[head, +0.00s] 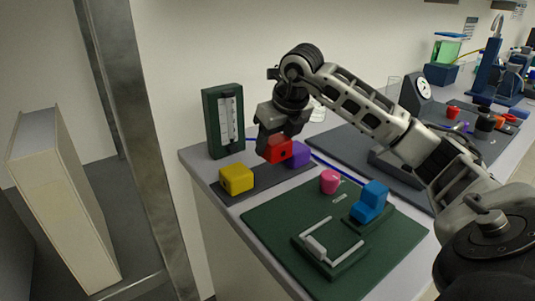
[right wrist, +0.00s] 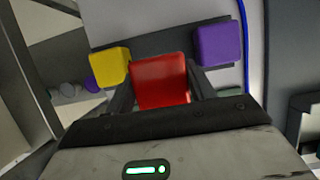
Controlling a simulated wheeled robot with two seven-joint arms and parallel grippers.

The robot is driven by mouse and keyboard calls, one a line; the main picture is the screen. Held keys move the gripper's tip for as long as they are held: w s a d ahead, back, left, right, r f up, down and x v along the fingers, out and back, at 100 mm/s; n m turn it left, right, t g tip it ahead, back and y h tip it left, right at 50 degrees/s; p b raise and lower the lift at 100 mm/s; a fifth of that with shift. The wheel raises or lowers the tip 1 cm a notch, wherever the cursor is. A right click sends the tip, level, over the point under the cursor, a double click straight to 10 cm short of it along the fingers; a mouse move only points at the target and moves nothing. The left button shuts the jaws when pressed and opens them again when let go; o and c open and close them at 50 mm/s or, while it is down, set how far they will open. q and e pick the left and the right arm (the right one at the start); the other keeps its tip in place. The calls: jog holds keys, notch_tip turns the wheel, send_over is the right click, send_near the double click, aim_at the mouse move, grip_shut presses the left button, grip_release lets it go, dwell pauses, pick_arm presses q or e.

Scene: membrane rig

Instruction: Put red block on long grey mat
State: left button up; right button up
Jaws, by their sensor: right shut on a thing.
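The red block (head: 277,150) is between the fingers of my right gripper (head: 273,140), which is shut on it. In the right wrist view the red block (right wrist: 160,80) fills the space between the two fingers. The long grey mat (head: 267,179) is a dark strip on the bench below; a yellow block (head: 236,178) stands at its left end and a purple block (head: 298,153) at its right end. The red block appears over the stretch between them; whether it touches the mat is hard to tell. My left gripper is not in view.
A green mat (head: 272,226) in front bears a pink piece (head: 330,181), a blue stepped block (head: 369,202) and a fixture with pale bars (head: 330,248). A dark framed gauge (head: 224,121) stands behind the yellow block. A blue cable (head: 340,170) runs past the mat's right end.

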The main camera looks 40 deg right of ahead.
jog(key=shift+w+d+f, duration=0.15)
jog(key=shift+w+f, duration=0.9)
jog(key=shift+f, duration=0.15)
jog(key=shift+s+p+x, duration=0.2)
jog(key=shift+x, duration=0.75)
jog(key=shift+s+p+x, duration=0.2)
jog(key=shift+x, duration=0.8)
jog(key=shift+f, duration=0.25)
jog(key=o, duration=1.1)
